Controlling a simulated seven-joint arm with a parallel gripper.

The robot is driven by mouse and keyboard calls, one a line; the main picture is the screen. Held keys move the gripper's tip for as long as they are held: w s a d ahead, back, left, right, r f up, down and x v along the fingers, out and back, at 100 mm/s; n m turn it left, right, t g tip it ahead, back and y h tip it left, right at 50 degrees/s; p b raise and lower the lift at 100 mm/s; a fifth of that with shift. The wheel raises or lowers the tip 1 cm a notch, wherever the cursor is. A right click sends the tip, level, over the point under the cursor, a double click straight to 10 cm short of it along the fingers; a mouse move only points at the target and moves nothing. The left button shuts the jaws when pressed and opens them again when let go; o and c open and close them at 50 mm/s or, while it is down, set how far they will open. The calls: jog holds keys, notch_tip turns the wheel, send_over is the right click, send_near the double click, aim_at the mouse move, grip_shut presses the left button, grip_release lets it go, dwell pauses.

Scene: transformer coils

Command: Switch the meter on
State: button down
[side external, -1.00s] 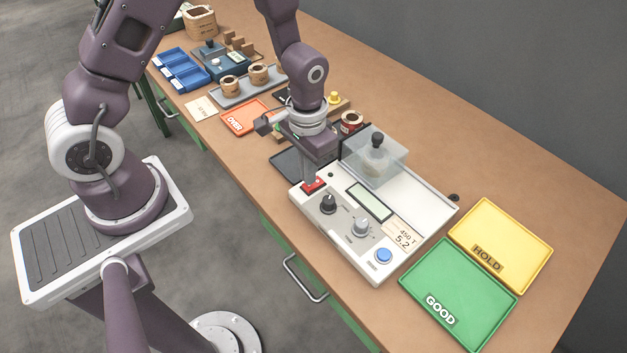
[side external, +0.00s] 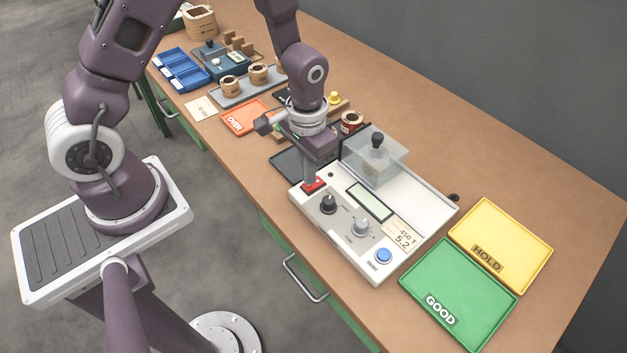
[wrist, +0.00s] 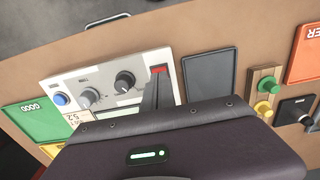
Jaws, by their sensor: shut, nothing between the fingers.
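The meter (side external: 345,222) is a white box with two knobs, a blue button (side external: 383,256), a blank-looking display (side external: 369,201) and a clear cover with a black knob at its back. Its red switch (side external: 314,186) is at the left end of the panel. My gripper (side external: 310,180) is shut and empty, pointing down with its fingertips at the red switch. In the wrist view the fingers (wrist: 155,95) overlap the lower part of the red switch (wrist: 158,70). I cannot tell whether they press on it, or which way the switch is tipped.
A green GOOD tray (side external: 457,281) and a yellow HOLD tray (side external: 500,245) lie right of the meter. A dark tray (side external: 287,163) and an orange OVER tray (side external: 243,117) lie to its left. Coils and blue bins (side external: 180,70) stand farther back.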

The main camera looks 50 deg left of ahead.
jog(key=shift+f, duration=0.95)
dwell(0.6)
jog(key=shift+r, duration=3.55)
jog(key=s+a+r+t, duration=0.1)
jog(key=s+r+t, duration=0.35)
jog(key=r, duration=1.15)
jog(key=s+a+r+t, duration=0.1)
jog(key=s+r, duration=0.4)
jog(key=s, duration=0.6)
jog(key=shift+s+r, duration=0.35)
jog(key=shift+r, duration=0.05)
